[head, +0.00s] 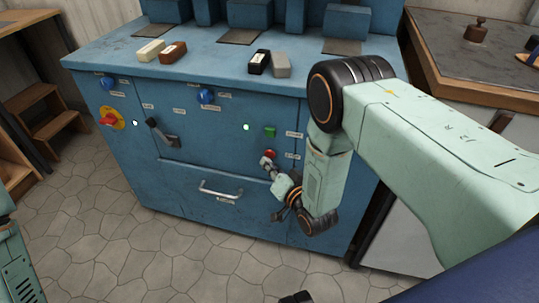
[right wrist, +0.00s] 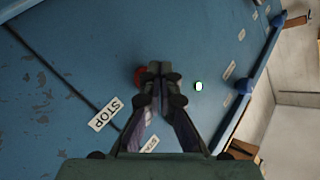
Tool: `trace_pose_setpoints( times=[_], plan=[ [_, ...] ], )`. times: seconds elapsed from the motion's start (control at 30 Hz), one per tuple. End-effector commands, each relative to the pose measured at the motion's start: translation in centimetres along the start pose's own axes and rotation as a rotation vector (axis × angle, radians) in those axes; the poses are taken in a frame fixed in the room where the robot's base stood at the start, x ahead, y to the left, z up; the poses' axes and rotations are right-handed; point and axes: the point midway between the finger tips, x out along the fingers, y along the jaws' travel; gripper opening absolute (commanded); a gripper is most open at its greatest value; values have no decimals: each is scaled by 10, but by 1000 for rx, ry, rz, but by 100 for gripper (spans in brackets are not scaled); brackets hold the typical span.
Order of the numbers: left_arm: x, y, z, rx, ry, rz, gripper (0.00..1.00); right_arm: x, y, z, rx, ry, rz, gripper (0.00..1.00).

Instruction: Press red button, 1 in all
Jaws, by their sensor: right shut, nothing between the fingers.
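A small red button (head: 270,154) sits on the blue machine's front panel, just below a green button (head: 270,132). My right gripper (head: 267,162) is shut and empty, with its tips close to the panel just below the red button. In the right wrist view the red button (right wrist: 139,75) shows partly behind the closed fingertips (right wrist: 159,68), on their left side. I cannot tell whether the tips touch it. My left gripper is out of view.
The blue machine (head: 215,185) also carries a red knob on a yellow plate (head: 110,119), a black lever (head: 160,131), blue knobs (head: 206,96) and a drawer handle (head: 220,190). A lit green lamp (head: 246,127) is left of the buttons. Stone floor in front is clear.

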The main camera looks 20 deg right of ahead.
Motion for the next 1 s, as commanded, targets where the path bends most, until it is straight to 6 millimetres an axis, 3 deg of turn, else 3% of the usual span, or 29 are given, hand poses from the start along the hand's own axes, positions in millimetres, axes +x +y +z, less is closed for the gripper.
trace_pose_setpoints(
  times=[1.0],
  plan=[
    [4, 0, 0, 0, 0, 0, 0, 8, 6, -6, 0, 1, 0, 0]
  ],
)
